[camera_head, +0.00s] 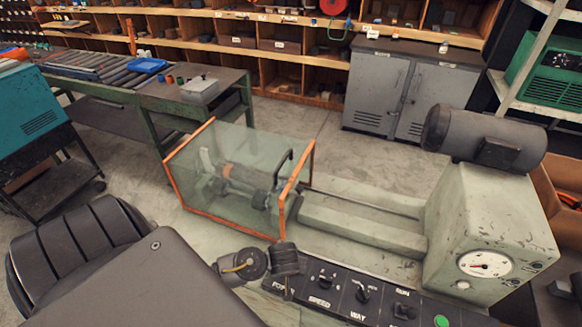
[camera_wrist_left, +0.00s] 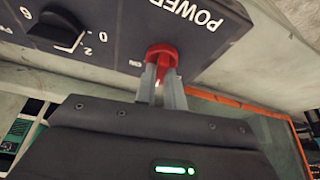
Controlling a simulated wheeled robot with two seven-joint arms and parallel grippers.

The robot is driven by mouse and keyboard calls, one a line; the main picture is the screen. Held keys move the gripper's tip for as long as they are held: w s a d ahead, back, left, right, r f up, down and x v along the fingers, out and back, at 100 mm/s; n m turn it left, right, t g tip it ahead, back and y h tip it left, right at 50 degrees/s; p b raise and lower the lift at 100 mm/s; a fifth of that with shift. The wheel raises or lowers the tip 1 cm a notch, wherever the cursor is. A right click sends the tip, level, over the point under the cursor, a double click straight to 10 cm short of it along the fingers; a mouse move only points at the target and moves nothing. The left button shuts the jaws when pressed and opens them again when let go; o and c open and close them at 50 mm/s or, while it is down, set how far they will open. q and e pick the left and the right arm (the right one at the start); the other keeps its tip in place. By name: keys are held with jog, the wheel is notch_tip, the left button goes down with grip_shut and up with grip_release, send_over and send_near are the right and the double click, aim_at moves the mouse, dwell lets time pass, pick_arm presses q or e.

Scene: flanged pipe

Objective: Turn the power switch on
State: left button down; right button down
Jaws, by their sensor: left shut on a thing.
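The power switch is a red knob (camera_wrist_left: 163,53) on the dark control panel (camera_wrist_left: 120,25), beside the white POWER lettering and a small ON mark in the left wrist view. My left gripper (camera_wrist_left: 161,72) is shut on the red knob, with its two grey fingertips at the knob. In the head view the control panel (camera_head: 335,292) runs along the front of the machine, and my dark left arm and wrist hide the red knob there. My right gripper is not in view.
A black dial (camera_wrist_left: 58,30) with numbers is beside the power switch. Other switches and a green button (camera_head: 441,320) are farther right on the panel. An orange-framed clear guard (camera_head: 225,160) stands behind, with the machine's headstock (camera_head: 488,225) to the right.

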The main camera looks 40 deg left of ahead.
pick_arm(q)
jog(key=shift+r+m+h+p, duration=0.1)
jog(key=shift+m+h+p, duration=0.25)
jog(key=shift+m, duration=0.65)
jog(key=shift+a+m+h, duration=0.1)
jog(key=shift+m+h, duration=0.25)
jog(key=shift+m, duration=0.55)
jog(key=m, duration=0.2)
jog(key=m+h, duration=0.1)
jog(key=m, duration=0.1)
jog(key=shift+a+h, duration=0.15)
jog(key=shift+h, duration=0.15)
jog(key=shift+m+h, duration=0.4)
jog(key=shift+m, duration=1.2)
jog(key=c, duration=1.5)
grip_release()
